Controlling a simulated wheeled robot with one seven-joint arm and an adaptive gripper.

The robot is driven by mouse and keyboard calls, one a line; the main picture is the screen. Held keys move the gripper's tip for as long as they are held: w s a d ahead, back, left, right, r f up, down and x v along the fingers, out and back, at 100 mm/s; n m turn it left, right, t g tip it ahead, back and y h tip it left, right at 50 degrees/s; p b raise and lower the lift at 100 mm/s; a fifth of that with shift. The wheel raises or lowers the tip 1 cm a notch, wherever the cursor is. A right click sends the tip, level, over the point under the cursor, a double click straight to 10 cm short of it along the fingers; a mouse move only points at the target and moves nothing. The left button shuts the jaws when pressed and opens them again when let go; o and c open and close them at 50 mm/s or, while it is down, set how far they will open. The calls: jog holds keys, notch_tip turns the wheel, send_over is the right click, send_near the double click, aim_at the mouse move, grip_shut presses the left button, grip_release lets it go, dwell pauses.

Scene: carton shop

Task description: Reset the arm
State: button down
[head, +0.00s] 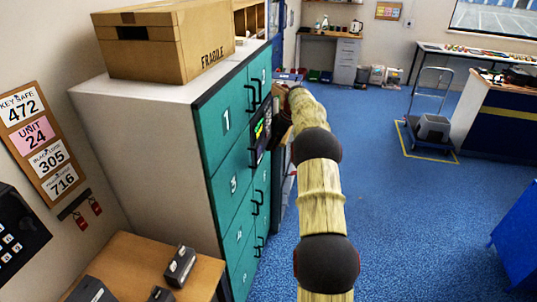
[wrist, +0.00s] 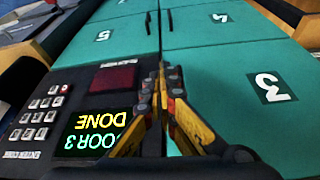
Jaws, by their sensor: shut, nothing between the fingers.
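My arm reaches forward from the bottom of the head view toward the front of a teal locker cabinet (head: 222,122). My gripper (wrist: 162,75) is shut and empty in the wrist view, its yellow and black fingers together in front of the locker doors. In the head view my gripper is mostly hidden behind the arm. A dark keypad panel (wrist: 85,118) with number keys lies to the left of my gripper in the wrist view. Its screen (wrist: 90,132) reads "DOOR 3 DONE", partly cut off. The teal door marked 3 (wrist: 240,95) is on the right and looks closed.
A cardboard box marked FRAGILE (head: 165,45) sits on the cabinet. A wooden desk (head: 135,265) with dark devices stands at the lower left. A trolley (head: 432,125) and a counter (head: 490,110) stand at the right. The blue floor (head: 390,200) right of my arm is clear.

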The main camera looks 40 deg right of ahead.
jog(key=shift+s+d+r, duration=0.2)
jog(key=shift+s+r, duration=0.05)
jog(key=shift+r, duration=0.4)
jog(key=s+a+f+m+g, duration=0.2)
jog(key=s+a+f+m, duration=0.2)
jog(key=s+f+m, duration=0.25)
jog(key=s+a+r+t+b, duration=0.1)
jog(key=s+a+r, duration=0.3)
jog(key=s+a, duration=0.6)
jog(key=s+a+r+n+t+h+b, duration=0.1)
jog(key=s+a+r+b, duration=0.2)
jog(key=s+a, duration=0.7)
jog(key=s+a+r+t+h+b, duration=0.1)
jog(key=s+a+r, duration=0.3)
jog(key=s+a, duration=0.7)
jog(key=a+b, duration=0.1)
jog(key=a, duration=1.3)
jog(key=shift+a+r+t+b, duration=0.3)
jog(key=shift+a+r+b, duration=0.05)
jog(key=shift+a+b, duration=0.05)
